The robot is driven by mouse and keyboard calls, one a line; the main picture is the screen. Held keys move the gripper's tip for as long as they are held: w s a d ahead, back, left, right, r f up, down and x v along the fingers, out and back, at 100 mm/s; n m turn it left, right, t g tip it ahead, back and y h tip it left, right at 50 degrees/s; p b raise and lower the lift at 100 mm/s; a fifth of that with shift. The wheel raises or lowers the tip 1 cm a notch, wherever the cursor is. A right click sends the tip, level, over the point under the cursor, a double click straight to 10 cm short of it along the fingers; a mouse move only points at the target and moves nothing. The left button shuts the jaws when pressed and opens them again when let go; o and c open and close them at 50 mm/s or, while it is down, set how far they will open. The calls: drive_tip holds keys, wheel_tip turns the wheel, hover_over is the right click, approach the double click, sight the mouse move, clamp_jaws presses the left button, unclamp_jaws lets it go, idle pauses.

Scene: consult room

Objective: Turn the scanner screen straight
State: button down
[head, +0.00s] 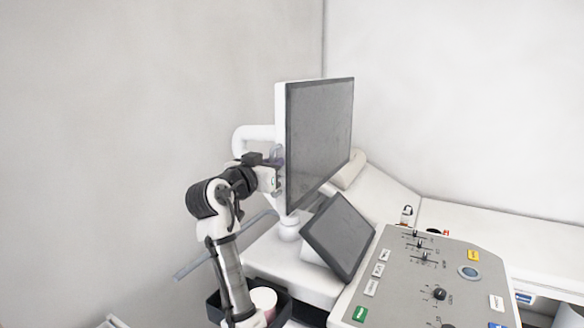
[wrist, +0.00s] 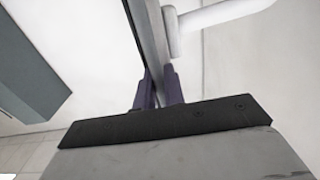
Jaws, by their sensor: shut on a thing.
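The scanner screen (head: 320,135) is a large dark panel with a white edge, upright on a white curved arm. It is turned sideways, its dark face towards the right. My gripper (head: 279,173) is at its left edge, low on that side, and is shut on this edge. In the wrist view the two purple fingers of my gripper (wrist: 159,92) sit on either side of the screen's thin edge (wrist: 150,40). The fingertips are partly hidden by the screen in the head view.
A smaller tilted touch panel (head: 340,235) stands below the screen. The control console (head: 400,300) with knobs and coloured labels is at the lower right. A dark bin with a white-and-pink tub (head: 264,298) is beside my arm. A couch (head: 500,228) is behind.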

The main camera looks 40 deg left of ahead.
drive_tip(key=shift+a, duration=0.1)
drive_tip(key=c, duration=1.6)
unclamp_jaws()
drive_tip(key=shift+s, duration=0.15)
drive_tip(key=s+d+b, duration=0.1)
drive_tip(key=s+b, duration=0.4)
drive_tip(key=s, duration=0.8)
drive_tip(key=shift+s+d, duration=0.3)
drive_tip(key=shift+d, duration=0.1)
